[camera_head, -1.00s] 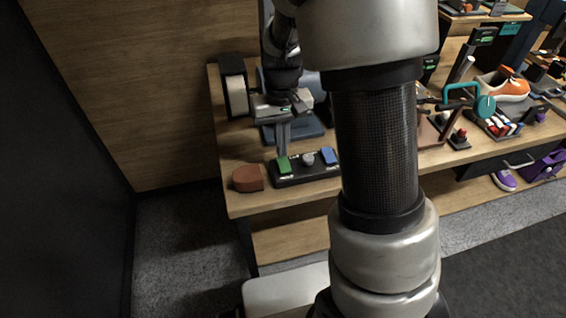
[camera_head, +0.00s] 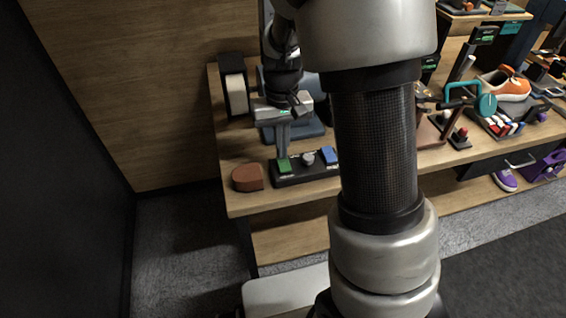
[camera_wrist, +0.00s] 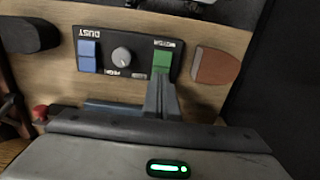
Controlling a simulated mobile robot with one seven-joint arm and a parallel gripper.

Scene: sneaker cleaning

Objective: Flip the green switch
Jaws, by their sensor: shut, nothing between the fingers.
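The green switch (camera_head: 284,166) sits at the left end of a black control box on the table. In the wrist view the green switch (camera_wrist: 162,58) is at the right end of the box, under a label that reads upside down. My gripper (camera_head: 283,156) is shut and empty, pointing down at the green switch. In the wrist view its fingertips (camera_wrist: 161,76) overlap the switch's near edge. They look to be at or just above it; I cannot tell whether they touch. The control box (camera_wrist: 109,70) also carries a grey knob (camera_wrist: 121,55) and a blue switch (camera_wrist: 87,55).
A red-brown block (camera_head: 248,178) lies just left of the box. A grinder-like wheel (camera_head: 236,95) stands behind it near the wall. An orange sneaker (camera_head: 504,84) and tools stand at the right. My arm hides the table's middle.

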